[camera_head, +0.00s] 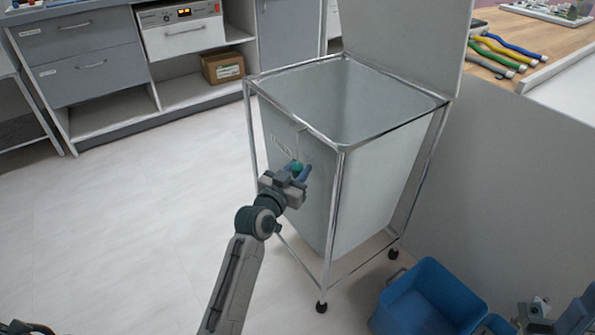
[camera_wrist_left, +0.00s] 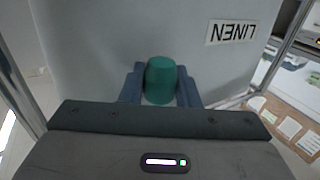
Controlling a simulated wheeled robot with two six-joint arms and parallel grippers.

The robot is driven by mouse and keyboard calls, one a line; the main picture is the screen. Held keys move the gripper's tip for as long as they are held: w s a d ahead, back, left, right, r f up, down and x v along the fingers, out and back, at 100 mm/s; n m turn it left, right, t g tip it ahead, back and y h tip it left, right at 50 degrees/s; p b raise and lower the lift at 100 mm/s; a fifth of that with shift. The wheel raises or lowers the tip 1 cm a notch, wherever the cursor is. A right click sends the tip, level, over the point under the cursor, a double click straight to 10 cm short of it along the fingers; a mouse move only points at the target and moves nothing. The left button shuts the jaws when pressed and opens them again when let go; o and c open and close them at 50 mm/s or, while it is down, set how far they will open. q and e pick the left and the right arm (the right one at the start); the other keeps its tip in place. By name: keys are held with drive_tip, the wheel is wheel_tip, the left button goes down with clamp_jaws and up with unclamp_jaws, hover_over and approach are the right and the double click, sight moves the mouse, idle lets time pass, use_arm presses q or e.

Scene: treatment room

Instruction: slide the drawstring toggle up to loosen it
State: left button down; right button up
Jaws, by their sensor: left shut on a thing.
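A green drawstring toggle (camera_wrist_left: 160,80) sits between the blue fingers of my left gripper (camera_head: 299,172). The toggle also shows as a small green spot in the head view (camera_head: 297,166). My left gripper is shut on it, at the front face of a grey linen bag (camera_head: 375,185). The cord is hard to make out; a thin line runs down from the bag's rim above the toggle. My right gripper (camera_head: 535,312) shows only in part at the lower right corner, and its fingers are not clear.
The bag hangs in a chrome wheeled frame (camera_head: 335,200) with its lid (camera_head: 408,40) raised. A blue bin (camera_head: 430,300) stands on the floor at lower right. A worktop with coloured straps (camera_head: 505,50) is at upper right. The floor at left is clear.

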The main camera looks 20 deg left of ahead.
use_arm(q)
drive_tip(key=shift+r+p, duration=0.45)
drive_tip(key=shift+r, duration=0.6)
drive_tip(key=c, duration=1.1)
unclamp_jaws()
